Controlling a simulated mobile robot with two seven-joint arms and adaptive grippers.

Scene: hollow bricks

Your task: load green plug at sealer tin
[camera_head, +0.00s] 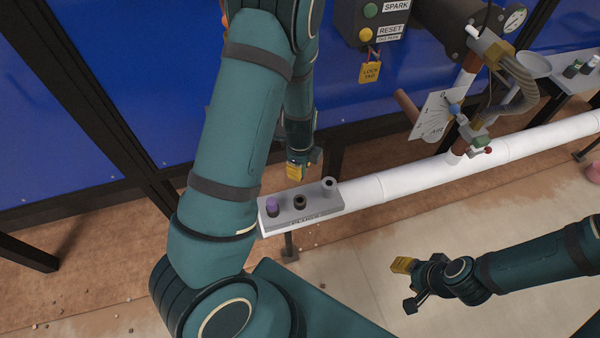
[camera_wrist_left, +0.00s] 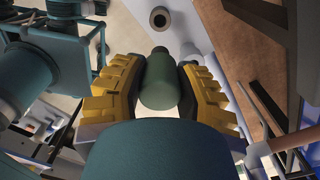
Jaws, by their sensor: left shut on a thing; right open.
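The green plug (camera_wrist_left: 160,82) is a dark green cylinder in the left wrist view. My left gripper (camera_wrist_left: 160,90) is shut on it, with a yellow finger on each side. In the head view my left gripper (camera_head: 300,168) is just above the far side of a grey plug rack (camera_head: 318,205); the plug cannot be made out there. The rack holds a purple-topped plug (camera_head: 271,205), a dark plug (camera_head: 300,202) and a grey hollow plug (camera_head: 329,185). My right gripper (camera_head: 408,285) is open and empty at lower right. I cannot identify the sealer tin for certain.
A white pipe (camera_head: 400,178) runs right from the rack, with a valve and gauge plate (camera_head: 436,115) above it. Small dark containers (camera_head: 573,69) stand on a shelf at upper right. A control box (camera_head: 375,22) with a yellow tag hangs at the top.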

